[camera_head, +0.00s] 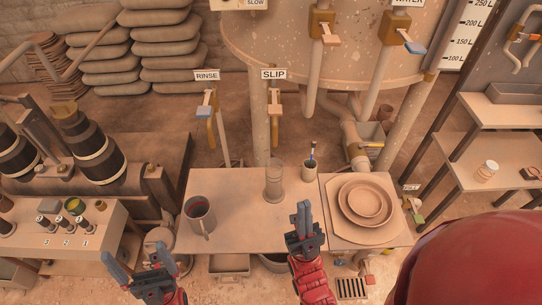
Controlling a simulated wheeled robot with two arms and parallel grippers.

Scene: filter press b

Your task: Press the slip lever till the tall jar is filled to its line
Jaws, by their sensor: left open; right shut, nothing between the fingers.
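The slip lever (274,109) is an orange-tipped lever on a tap under the sign SLIP. The tall jar (273,181) is a clear, narrow cylinder standing upright on the table below that tap; its line and any fill level are too small to tell. My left gripper (138,272) is open and empty, in front of the table's left part, apart from everything. My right gripper (303,220) is shut and empty, pointing up in front of and right of the tall jar, apart from it and well below the lever.
A mug (199,216) stands on the table (240,236) at left. A small cup holding a brush (309,171) is right of the jar. Stacked bowls (364,203) sit at right. The rinse tap (206,104) hangs left of the slip tap. A shelf (487,150) stands far right.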

